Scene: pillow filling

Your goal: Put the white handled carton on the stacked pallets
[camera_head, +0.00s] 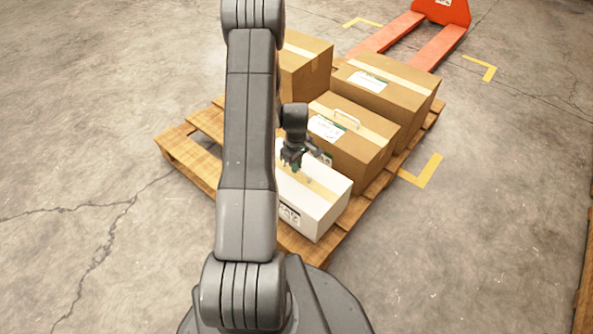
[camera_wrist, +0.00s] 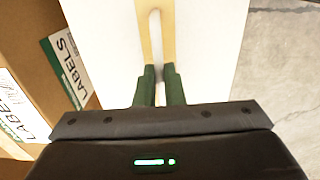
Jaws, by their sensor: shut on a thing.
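The white handled carton (camera_head: 314,205) is at the near end of the wooden pallets (camera_head: 186,163), beside a brown carton. My gripper (camera_head: 297,160) is over its top, partly hidden by my arm in the head view. In the wrist view the white carton (camera_wrist: 215,45) fills the middle, with a tan tape strip and a pale handle (camera_wrist: 155,35) along it. My gripper's green fingers (camera_wrist: 160,88) are shut on this handle. I cannot tell whether the carton rests on the pallet or is slightly raised.
A brown carton with a handle (camera_head: 358,155) stands close behind the white one. Another brown carton (camera_head: 400,90) and a partly hidden one (camera_head: 303,68) stand farther back. An orange pallet jack (camera_head: 440,45) is at the top right. Yellow floor marks (camera_head: 423,172) surround the pallets. Concrete floor at left is clear.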

